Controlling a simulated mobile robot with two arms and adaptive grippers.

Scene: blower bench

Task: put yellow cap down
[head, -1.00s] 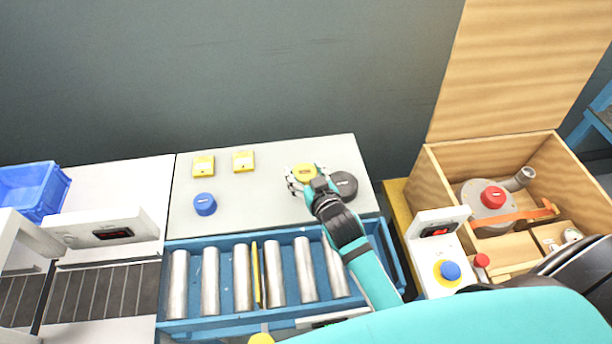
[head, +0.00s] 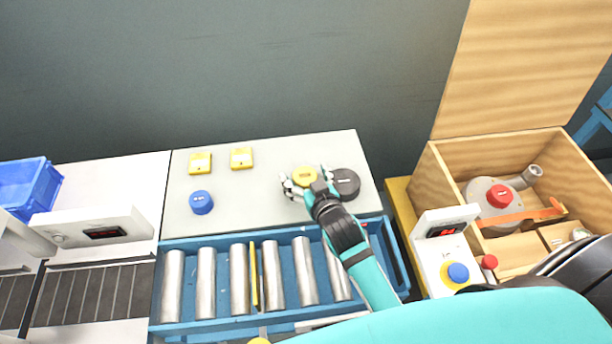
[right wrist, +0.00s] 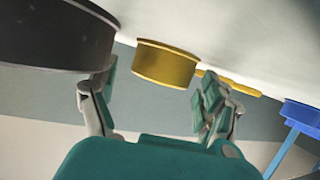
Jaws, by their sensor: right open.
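The yellow cap (head: 305,175) is a short round disc on the light grey panel (head: 270,200) behind the roller tray. In the right wrist view the yellow cap (right wrist: 166,64) appears between and beyond the open fingers, with its base at the pale surface. My right gripper (head: 307,189) is open around the yellow cap in the head view, its fingers apart. In the right wrist view my right gripper (right wrist: 155,95) shows clear space between fingers and cap. The black cap (head: 345,183) stands close to the right of it. My left gripper is not in view.
A blue cap (head: 201,202) and two yellow square pieces (head: 200,163) (head: 241,158) lie to the left on the panel. A blue tray (head: 200,325) with metal rollers is in front. An open wooden crate (head: 432,175) holds a grey part at right.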

